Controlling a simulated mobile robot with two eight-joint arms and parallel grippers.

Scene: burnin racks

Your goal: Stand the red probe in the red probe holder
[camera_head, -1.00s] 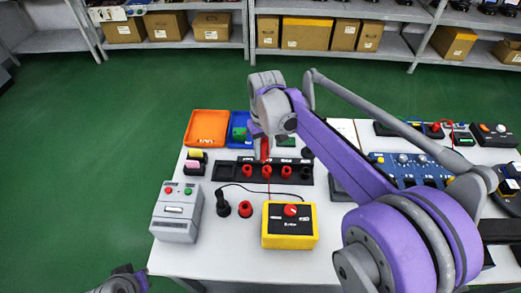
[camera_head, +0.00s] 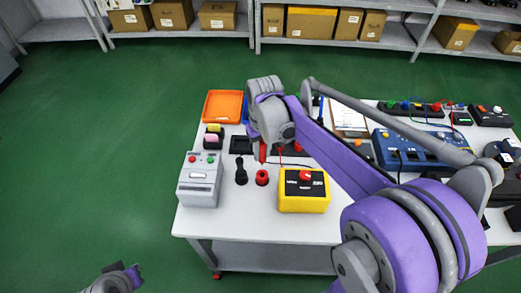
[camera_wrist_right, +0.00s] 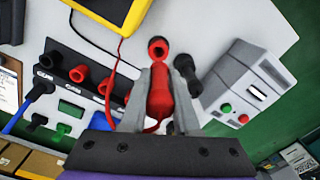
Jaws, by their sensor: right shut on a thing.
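My right gripper (camera_wrist_right: 160,95) is shut on the red probe (camera_wrist_right: 158,92), which stands between the two grey fingers in the right wrist view. In the head view the red probe (camera_head: 262,152) hangs below my right wrist, above the table. The red probe holder (camera_wrist_right: 158,48) is a short red cup with a dark opening. In the head view the red holder (camera_head: 262,177) stands on the white table just in front of the probe. The probe appears apart from it. My right arm hides part of the table. A piece of my left arm shows at lower left, without visible fingers.
A black holder (camera_head: 241,172) stands just left of the red one. A yellow box (camera_head: 303,203) is on the right and a grey box (camera_head: 200,188) on the left. A black strip with red sockets (camera_wrist_right: 78,73) lies behind. A red cable (camera_wrist_right: 118,60) loops beside the probe.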

